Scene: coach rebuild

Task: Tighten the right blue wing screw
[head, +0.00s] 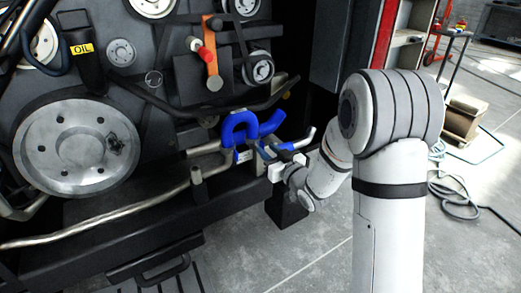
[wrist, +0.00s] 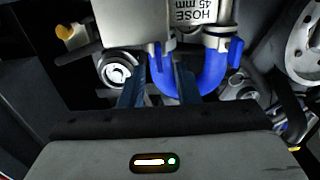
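A bent blue hose (head: 238,124) sits on the engine front in the head view. In the wrist view the blue hose (wrist: 212,72) joins a metal pipe (wrist: 200,14) marked "HOSE 45 mm", its lettering upside down. Small blue clamp parts show at the two hose ends, one on the left (wrist: 168,47) and one on the right (wrist: 236,50); which is the right wing screw I cannot tell. My gripper (wrist: 157,72) is open, its fingers apart just in front of the left hose end. In the head view my gripper (head: 268,152) is beside the hose, partly hiding it.
A large grey pulley (head: 60,150) and an orange lever (head: 212,65) are on the engine. Metal pipes (head: 130,205) run low along the front. A round metal fitting (wrist: 118,72) lies close to the left finger. The floor (head: 310,255) at the lower right has free room.

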